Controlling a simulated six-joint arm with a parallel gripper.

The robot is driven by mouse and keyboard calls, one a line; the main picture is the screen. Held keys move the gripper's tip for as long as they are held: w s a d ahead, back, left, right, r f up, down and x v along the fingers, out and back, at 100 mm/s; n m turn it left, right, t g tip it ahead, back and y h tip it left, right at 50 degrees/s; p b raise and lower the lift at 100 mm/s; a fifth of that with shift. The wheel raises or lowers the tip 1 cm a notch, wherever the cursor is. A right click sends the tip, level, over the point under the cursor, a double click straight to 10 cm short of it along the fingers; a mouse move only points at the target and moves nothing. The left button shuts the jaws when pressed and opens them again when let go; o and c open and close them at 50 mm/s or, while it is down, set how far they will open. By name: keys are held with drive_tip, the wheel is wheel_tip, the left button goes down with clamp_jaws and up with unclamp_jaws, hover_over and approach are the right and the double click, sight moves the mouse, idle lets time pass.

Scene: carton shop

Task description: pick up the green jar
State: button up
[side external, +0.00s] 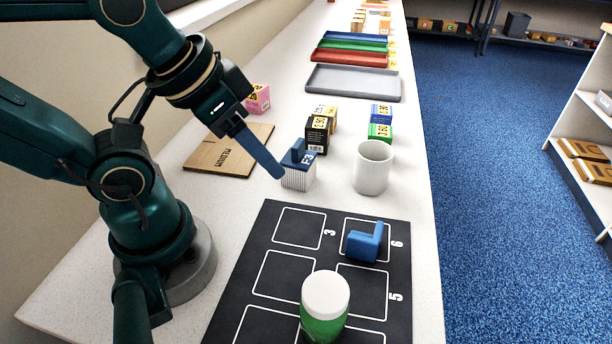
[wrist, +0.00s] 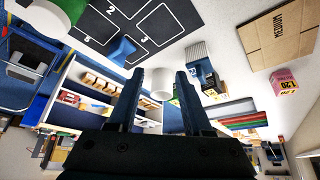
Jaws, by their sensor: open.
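The green jar (side external: 325,328) with a white lid (side external: 326,292) stands upright at the near end of the black numbered mat (side external: 252,236). In the wrist view the jar's green body (wrist: 68,7) and its lid (wrist: 28,20) are cut by the upper left edge. My gripper (side external: 287,163) is above the bench beyond the mat, well away from the jar, by a small ribbed box (side external: 299,181). In the wrist view its two fingers (wrist: 160,75) are apart with nothing held between them.
A blue L-shaped block (side external: 364,246) lies on the mat between my gripper and the jar. A white cup (side external: 372,170) stands beyond the mat. Small boxes (side external: 320,130), a cardboard sheet (side external: 228,150) and a grey tray (side external: 352,84) lie farther back.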

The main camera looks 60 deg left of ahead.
drive_tip(key=o, duration=0.8)
